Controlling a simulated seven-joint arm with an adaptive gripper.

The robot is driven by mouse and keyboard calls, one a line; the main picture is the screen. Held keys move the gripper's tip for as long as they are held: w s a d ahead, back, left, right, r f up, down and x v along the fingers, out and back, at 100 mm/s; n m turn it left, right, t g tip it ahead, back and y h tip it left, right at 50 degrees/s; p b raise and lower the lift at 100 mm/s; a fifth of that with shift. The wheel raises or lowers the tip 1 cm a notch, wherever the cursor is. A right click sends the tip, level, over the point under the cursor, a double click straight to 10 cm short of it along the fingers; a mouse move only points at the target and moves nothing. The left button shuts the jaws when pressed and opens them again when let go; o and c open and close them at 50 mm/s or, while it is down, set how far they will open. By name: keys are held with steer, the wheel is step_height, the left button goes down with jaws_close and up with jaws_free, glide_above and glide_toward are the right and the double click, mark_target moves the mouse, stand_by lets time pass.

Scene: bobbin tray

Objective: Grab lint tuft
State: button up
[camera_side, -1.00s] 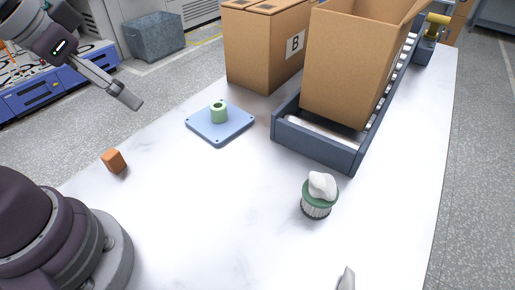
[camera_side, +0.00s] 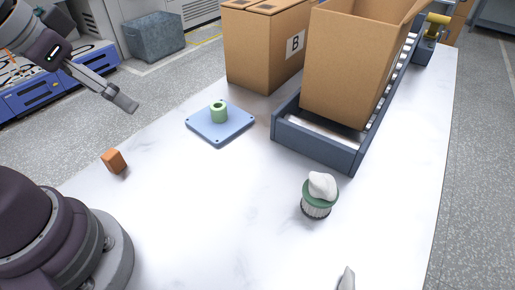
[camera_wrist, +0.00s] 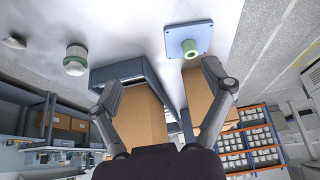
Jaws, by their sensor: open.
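The lint tuft (camera_side: 322,185) is a white, lumpy piece resting on a ribbed cup with a green rim (camera_side: 318,208) at the right of the table. In the wrist view the tuft (camera_wrist: 74,69) and its cup (camera_wrist: 77,51) show upside down at the upper left. My gripper (camera_side: 122,102) is at the upper left in the side view, raised and far from the tuft. In the wrist view my gripper (camera_wrist: 162,80) has its two fingers spread wide with nothing between them.
A blue plate (camera_side: 205,133) carries a green bobbin (camera_side: 219,112). A small orange-brown block (camera_side: 113,161) lies at left. A large carton (camera_side: 352,70) stands on the conveyor (camera_side: 315,145), beside carton B (camera_side: 255,50). A pale object (camera_side: 347,279) shows at the bottom edge. The middle of the table is clear.

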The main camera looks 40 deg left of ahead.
steer(key=shift+c, duration=0.2)
steer(key=m+g+h, duration=0.5)
steer(key=m+h, duration=0.1)
steer(key=m, duration=1.4)
glide_toward(345, 278)
steer(key=x, duration=0.9)
steer(key=shift+d+f, duration=0.1)
steer(key=shift+f, duration=0.2)
steer(key=shift+d+f, duration=0.2)
steer(key=shift+f, duration=0.1)
steer(key=shift+c, duration=0.2)
steer(key=c, duration=0.7)
